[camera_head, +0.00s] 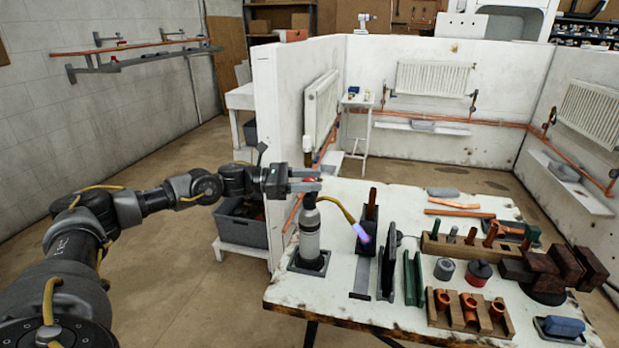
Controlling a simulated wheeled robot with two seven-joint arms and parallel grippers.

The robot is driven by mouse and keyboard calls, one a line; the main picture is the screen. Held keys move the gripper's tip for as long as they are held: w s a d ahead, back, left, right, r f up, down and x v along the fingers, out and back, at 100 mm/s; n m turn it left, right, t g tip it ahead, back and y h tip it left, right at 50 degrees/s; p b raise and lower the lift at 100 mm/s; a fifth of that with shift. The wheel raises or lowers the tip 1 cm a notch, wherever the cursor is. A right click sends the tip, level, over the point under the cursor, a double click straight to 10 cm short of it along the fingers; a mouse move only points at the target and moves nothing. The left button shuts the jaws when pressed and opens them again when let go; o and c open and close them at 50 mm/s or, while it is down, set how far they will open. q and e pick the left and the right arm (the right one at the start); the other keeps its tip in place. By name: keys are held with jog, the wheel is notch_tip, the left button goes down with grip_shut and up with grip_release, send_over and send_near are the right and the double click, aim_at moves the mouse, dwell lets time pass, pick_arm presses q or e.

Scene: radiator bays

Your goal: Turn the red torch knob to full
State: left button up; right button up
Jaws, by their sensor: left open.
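The torch (310,232) stands upright in a dark square base at the left end of the bench, with a grey bottle body. Its yellow hose (338,207) runs right to a nozzle, where a bluish-violet flame (363,235) shows. A small patch of the red knob (309,180) shows at the top of the torch. My left gripper (317,180) comes in from the left at knob height, its fingers open and level around the red patch. I cannot tell whether they touch it. The knob's marking is too small to read. My right gripper is not in view.
The worn white bench (337,303) holds a dark upright plate (388,262), copper fittings in a wooden block (468,315), wooden racks and a blue-topped block (563,326). A white partition (279,120) stands close behind the torch. A grey crate (240,223) sits left of the bench.

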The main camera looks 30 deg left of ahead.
pick_arm(q)
jog(key=shift+c, duration=0.7)
jog(key=c, duration=0.8)
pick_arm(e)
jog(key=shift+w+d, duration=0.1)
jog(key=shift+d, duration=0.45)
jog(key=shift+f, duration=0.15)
